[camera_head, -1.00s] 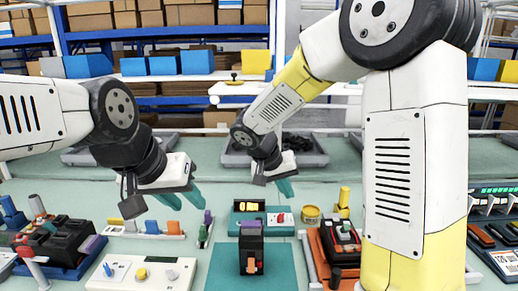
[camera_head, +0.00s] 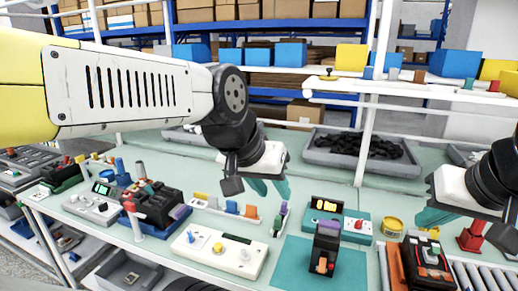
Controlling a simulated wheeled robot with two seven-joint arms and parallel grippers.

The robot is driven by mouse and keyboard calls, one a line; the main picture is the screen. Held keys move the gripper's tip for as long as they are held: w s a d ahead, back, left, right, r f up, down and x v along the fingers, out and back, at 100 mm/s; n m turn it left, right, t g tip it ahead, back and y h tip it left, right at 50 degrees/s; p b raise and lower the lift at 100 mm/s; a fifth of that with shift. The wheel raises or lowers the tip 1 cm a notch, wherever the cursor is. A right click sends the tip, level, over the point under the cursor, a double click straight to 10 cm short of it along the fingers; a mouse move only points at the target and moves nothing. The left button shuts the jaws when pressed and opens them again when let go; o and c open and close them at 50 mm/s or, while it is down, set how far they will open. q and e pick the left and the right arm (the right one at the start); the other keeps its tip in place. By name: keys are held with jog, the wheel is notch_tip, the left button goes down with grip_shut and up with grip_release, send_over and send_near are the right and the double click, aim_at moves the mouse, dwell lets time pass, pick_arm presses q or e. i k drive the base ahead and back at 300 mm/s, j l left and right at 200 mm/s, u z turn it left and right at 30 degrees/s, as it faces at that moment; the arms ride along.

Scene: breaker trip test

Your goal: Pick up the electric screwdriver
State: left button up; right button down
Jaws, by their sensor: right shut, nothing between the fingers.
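I cannot single out the electric screwdriver for sure. My right gripper (camera_head: 432,217) is shut and empty at the right, above the bench near the yellow tin (camera_head: 392,225).
A black breaker (camera_head: 325,250) stands on the teal mat. Behind it is a teal tester (camera_head: 337,219). A cream panel with knobs (camera_head: 220,252) lies left of the mat. A dark clamp-like fixture (camera_head: 155,203) stands further left. The bench behind is largely clear up to a grey tray (camera_head: 352,160).

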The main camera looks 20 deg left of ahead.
aim_at(140, 167)
jog(key=u, duration=1.8)
jog(key=l+z, duration=0.1)
jog(key=z, duration=1.7)
jog(key=j+u, duration=0.1)
jog(key=u, duration=1.7)
jog(key=i+j, duration=0.5)
jog(key=j, duration=0.15)
jog(key=i+z, duration=0.05)
